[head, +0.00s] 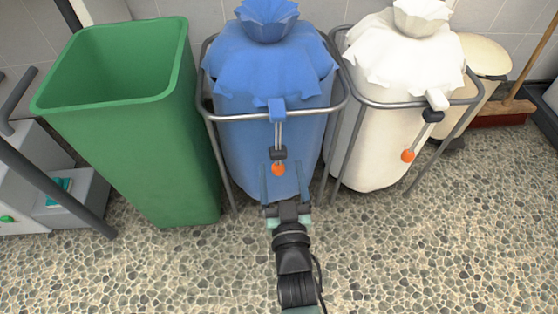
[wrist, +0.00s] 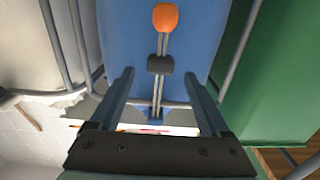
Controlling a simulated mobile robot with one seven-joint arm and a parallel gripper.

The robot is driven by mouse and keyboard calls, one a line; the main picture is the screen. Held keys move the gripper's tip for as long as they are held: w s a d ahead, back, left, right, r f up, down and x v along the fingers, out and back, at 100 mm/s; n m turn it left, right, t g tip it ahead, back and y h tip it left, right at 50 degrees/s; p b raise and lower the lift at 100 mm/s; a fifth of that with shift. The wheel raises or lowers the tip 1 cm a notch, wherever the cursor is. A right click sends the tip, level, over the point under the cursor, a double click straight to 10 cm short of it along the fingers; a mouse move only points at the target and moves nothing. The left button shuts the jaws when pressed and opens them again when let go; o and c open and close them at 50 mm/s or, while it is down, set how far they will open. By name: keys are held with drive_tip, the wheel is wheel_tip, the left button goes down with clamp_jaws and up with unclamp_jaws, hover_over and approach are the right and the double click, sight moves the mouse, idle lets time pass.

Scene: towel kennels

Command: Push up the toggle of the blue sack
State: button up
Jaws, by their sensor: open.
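The blue sack (head: 270,70) hangs upright in a grey metal frame, its top gathered. A pair of light cords runs down its front from a blue tab (head: 277,110). The dark toggle (head: 278,153) sits low on these cords, just above an orange bead (head: 278,169). The wrist view, upside down, shows the toggle (wrist: 160,64) between the orange bead (wrist: 165,17) and the tab (wrist: 155,115). My gripper (head: 282,166) is open in front of the sack. Its fingers lie on either side of the cords, with the toggle near the fingertips; I see no contact.
A green bin (head: 130,130) stands close on the left. A white sack (head: 390,70) in a similar frame stands close on the right, its dark toggle (head: 433,115) high on its cords. A broom (head: 505,110) is at far right. The pebbled floor (head: 180,275) in front is clear.

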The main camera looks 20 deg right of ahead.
sight(279, 158)
drive_tip(key=shift+b+x, duration=0.9)
drive_tip(key=shift+x, duration=1.15)
clamp_jaws()
